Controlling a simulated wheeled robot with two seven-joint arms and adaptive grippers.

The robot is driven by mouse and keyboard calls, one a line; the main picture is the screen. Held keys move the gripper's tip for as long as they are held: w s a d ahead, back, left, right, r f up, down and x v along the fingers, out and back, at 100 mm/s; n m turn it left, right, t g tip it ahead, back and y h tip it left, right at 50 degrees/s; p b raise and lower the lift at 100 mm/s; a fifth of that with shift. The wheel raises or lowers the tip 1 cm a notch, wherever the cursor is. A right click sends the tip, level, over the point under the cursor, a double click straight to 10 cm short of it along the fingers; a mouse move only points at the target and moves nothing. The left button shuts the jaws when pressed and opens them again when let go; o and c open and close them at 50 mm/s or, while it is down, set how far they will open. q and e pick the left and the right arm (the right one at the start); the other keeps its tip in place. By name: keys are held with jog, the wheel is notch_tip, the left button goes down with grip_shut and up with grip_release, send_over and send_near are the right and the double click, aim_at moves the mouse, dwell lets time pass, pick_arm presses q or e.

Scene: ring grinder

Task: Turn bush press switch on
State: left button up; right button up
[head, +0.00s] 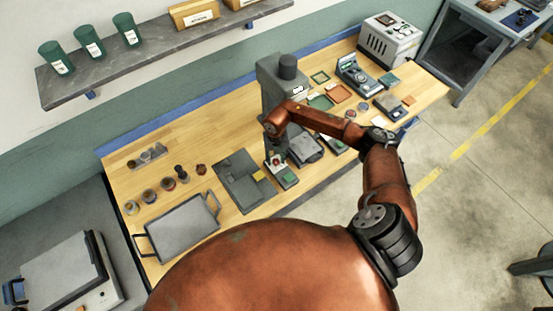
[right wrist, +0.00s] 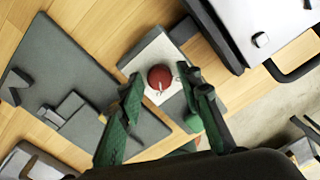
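The switch box (right wrist: 157,52) has a pale plate with a red round button (right wrist: 160,77) and a green button (right wrist: 194,123). In the head view the switch box (head: 289,180) lies near the bench's front edge, in front of the tall grey press (head: 270,78). My right gripper (right wrist: 162,82) is open and empty above the box. Its two dark green fingers stand apart on either side of the red button in the right wrist view. In the head view my right gripper (head: 275,158) hangs down and is small. My left gripper is not in view.
A flat grey plate (head: 235,180) lies left of the switch box. A grey tray (head: 180,228) with handles stands farther left, near several small round parts. Small trays and devices crowd the bench's right side. A shelf (head: 160,50) hangs on the wall.

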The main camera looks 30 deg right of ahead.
aim_at(276, 161)
jog(key=shift+o, duration=0.4)
notch_tip(276, 161, up, 12)
dwell(0.4)
dwell(0.3)
